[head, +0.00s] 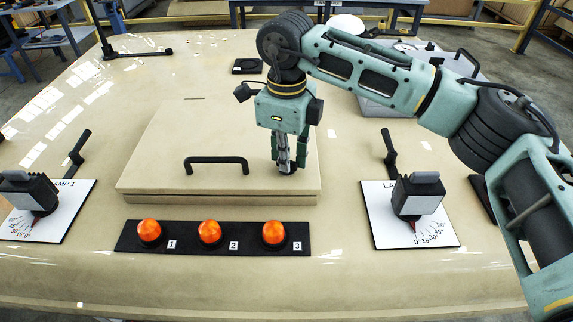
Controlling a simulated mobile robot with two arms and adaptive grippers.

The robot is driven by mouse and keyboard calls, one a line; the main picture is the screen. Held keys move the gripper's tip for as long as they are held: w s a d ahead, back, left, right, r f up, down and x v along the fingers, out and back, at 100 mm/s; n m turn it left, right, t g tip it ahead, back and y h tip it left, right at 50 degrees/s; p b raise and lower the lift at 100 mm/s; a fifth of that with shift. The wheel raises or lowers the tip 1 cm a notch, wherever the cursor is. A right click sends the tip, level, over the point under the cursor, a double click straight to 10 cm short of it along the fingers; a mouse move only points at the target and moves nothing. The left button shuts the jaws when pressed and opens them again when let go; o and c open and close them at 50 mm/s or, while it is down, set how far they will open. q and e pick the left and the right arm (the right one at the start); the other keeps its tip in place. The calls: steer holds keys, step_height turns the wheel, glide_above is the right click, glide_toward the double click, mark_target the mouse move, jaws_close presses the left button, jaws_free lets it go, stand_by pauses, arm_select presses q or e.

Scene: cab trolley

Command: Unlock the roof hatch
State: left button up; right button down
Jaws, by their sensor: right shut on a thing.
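The roof hatch (165,150) is a raised beige square panel, lying closed on the beige roof. A black bar handle (216,160) stands near its front edge. My right gripper (287,168) points straight down over the hatch's front right part, to the right of the handle. Its fingers are shut on a small dark lock piece on the hatch, mostly hidden between the fingertips, so its angle cannot be told. My left gripper is not in view.
A black strip with three orange lamps (210,233) lies in front of the hatch. A left lamp clamp (32,195) and a right one (418,197) stand on white angle plates, each with a black lever behind. A grey case (385,103) sits at the back right.

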steer(key=shift+n+b, duration=0.8)
steer(key=shift+n, duration=1.2)
steer(key=shift+r, duration=0.1)
steer(key=c, duration=1.9)
jaws_free()
steer(key=shift+o, duration=0.2)
step_height(320, 180, up, 12)
